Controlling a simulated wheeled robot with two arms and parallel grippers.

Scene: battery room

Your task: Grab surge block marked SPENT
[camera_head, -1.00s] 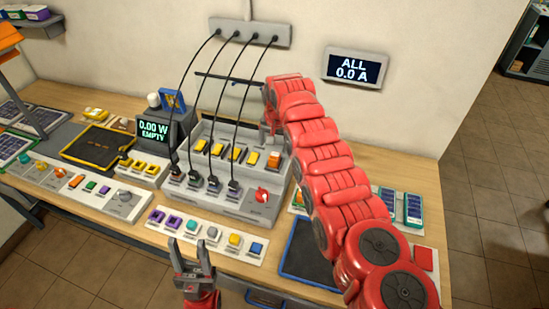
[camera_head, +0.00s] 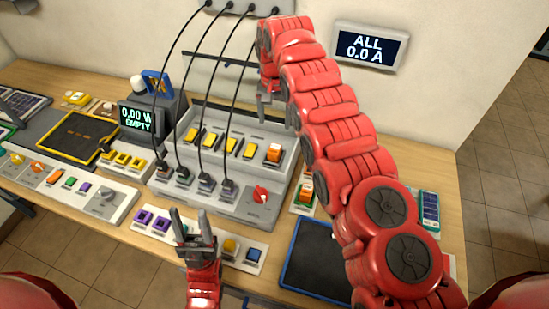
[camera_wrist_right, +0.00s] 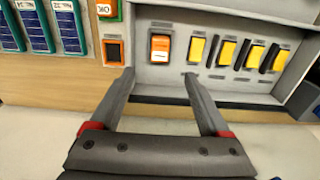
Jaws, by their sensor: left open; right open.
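An orange-and-white block (camera_head: 273,152) sits upright at the right end of the slot row in the grey console (camera_head: 225,205). It also shows in the right wrist view (camera_wrist_right: 160,47), where its small marking is too small to read. My right gripper (camera_head: 265,110) is open and empty, above and behind the block. In the right wrist view its fingers (camera_wrist_right: 160,78) point toward the block, one to each side, apart from it. A second orange-topped block (camera_head: 305,192), marked OK in the wrist view (camera_wrist_right: 107,10), stands right of the console. My left gripper (camera_head: 194,228) is open and empty near the front row.
Several yellow switches (camera_head: 212,140) stand left of the block. Black cables (camera_head: 232,95) hang from the wall strip to the console front. A red knob (camera_head: 261,195) is at its right. A dark tray (camera_head: 315,260) lies front right. A wall display (camera_head: 368,47) reads ALL 0.0 A.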

